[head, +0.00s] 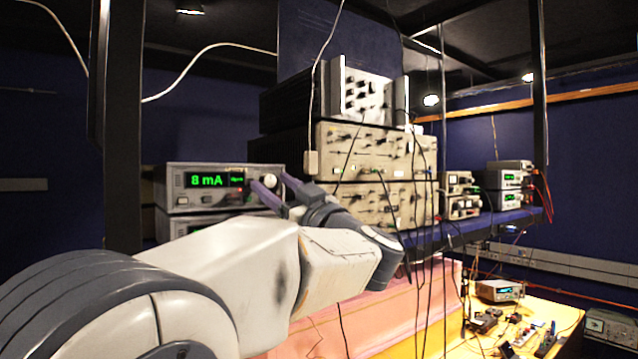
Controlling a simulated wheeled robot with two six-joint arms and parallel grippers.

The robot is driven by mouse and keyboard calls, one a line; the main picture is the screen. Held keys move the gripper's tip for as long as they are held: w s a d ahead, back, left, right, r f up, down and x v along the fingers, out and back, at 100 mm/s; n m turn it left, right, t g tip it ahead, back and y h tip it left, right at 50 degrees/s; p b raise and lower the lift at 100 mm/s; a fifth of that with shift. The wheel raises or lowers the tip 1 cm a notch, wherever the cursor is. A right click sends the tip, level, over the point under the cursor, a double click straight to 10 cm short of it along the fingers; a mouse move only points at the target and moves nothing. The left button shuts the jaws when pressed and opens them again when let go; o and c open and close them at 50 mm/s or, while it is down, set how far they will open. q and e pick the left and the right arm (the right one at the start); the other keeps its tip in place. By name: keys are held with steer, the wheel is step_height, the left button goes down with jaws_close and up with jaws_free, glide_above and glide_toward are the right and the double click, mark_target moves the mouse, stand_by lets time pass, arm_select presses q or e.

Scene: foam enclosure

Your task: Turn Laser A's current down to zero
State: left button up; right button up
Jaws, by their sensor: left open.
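A grey laser controller (208,197) stands on the shelf at the left, with a green display (210,180) that reads 8 mA. No name label is legible, so I cannot tell whether it is Laser A. A pale round knob (269,181) shows at the right end of its front panel. My left gripper (266,191) is open, its two purple-grey fingers reaching to the knob from the right. Whether the fingers touch the knob cannot be told. My left arm hides part of the controller's lower right and the unit under it. My right gripper is not in view.
Beige rack instruments (376,152) with hanging cables are stacked right of the controller. Smaller units (510,180) stand further right on the shelf. Below, a yellow bench (545,312) holds small parts. A dark post (124,130) rises left of the controller.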

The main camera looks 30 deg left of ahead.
arm_select(q)
steer(key=shift+c, duration=0.3)
jaws_close()
